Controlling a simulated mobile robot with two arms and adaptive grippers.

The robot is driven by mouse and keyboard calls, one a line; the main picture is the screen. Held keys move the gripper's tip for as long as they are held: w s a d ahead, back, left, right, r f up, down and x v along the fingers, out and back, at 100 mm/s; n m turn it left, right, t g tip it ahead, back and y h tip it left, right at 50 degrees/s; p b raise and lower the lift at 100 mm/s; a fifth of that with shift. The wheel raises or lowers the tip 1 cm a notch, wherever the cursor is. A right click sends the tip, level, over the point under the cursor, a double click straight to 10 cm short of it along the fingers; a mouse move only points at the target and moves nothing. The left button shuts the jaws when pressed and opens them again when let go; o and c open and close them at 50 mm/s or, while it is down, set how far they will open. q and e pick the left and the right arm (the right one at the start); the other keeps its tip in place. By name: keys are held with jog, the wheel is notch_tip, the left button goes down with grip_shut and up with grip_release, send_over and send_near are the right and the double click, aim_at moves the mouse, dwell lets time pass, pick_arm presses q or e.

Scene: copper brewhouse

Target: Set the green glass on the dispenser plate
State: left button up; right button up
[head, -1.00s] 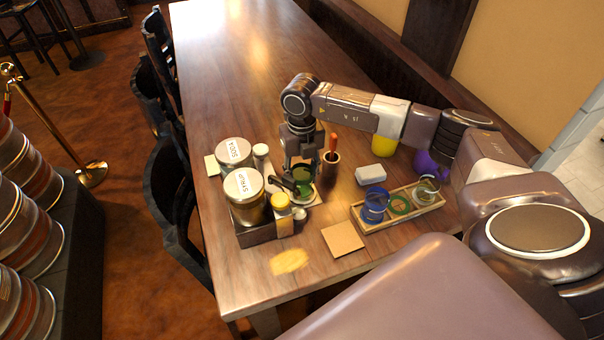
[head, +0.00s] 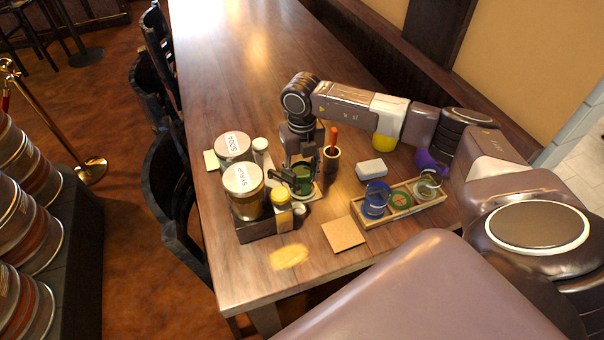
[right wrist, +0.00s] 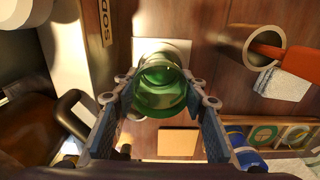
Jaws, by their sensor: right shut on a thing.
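The green glass (head: 304,183) is between the fingers of my right gripper (head: 303,176), which is shut on it. In the right wrist view the glass (right wrist: 160,90) sits upright between the two fingers. A pale square plate (head: 316,194) lies under and around the glass, beside the dispenser with the SYRUP canister (head: 243,190) and SODA canister (head: 233,146). In the right wrist view the plate (right wrist: 181,47) shows behind the glass. I cannot tell whether the glass touches it. My left gripper is not in view.
A wooden tray (head: 396,216) with a blue glass (head: 375,203) and other round items stands to the right. A cup with a red-handled tool (head: 333,140), a white block (head: 371,169) and a tan square mat (head: 343,235) are near. The far table is clear.

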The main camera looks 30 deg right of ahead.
jog(key=shift+f, duration=0.1)
jog(key=o, duration=1.3)
notch_tip(320, 180, up, 12)
